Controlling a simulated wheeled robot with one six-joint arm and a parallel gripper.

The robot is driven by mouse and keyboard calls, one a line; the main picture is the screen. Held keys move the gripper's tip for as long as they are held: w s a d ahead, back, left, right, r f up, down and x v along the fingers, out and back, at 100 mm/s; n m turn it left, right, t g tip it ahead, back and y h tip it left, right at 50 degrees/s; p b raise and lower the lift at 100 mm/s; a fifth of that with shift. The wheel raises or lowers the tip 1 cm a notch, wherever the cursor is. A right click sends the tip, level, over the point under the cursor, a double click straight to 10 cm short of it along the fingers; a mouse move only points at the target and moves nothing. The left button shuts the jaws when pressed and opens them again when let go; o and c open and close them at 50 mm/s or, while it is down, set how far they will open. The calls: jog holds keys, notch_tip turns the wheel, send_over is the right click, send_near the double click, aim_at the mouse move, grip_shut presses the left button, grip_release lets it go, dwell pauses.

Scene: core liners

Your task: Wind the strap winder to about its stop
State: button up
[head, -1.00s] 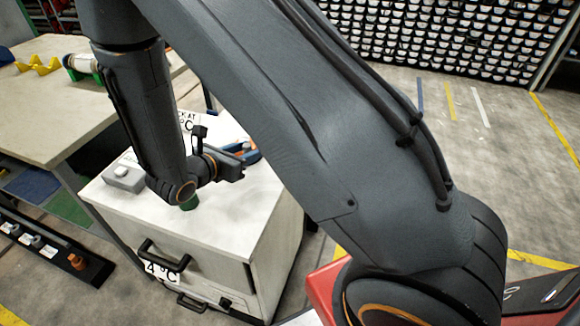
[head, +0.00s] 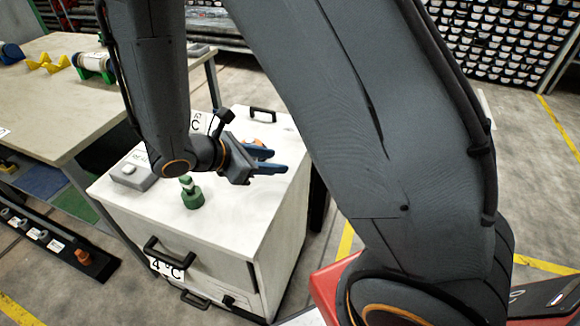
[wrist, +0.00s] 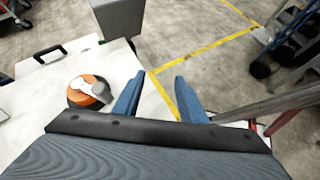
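The strap winder is most likely the round orange-and-black piece with a grey lever across its top (wrist: 90,90), at the left in the wrist view on the white cabinet top. In the head view only a bit of its orange (head: 263,143) shows behind my fingers. My gripper (head: 280,160) is above the right part of the cabinet top, with its two blue fingers apart and nothing between them. In the wrist view the open gripper (wrist: 161,78) is to the right of the winder and clear of it.
The white cabinet (head: 225,225) has a grey box (head: 133,175) and a green knobbed piece (head: 190,194) on top. A workbench (head: 50,110) stands at the left. A grey block (wrist: 120,17) rises near the winder in the wrist view.

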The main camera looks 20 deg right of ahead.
jog(key=s+d+r+m+g+y+p, duration=0.1)
jog(key=s+d+m+g+y, duration=0.1)
jog(key=s+m, duration=0.3)
jog(key=shift+s+r+m+g+y+p, duration=0.4)
jog(key=shift+s+g+y, duration=0.1)
jog(key=shift+s+g, duration=0.25)
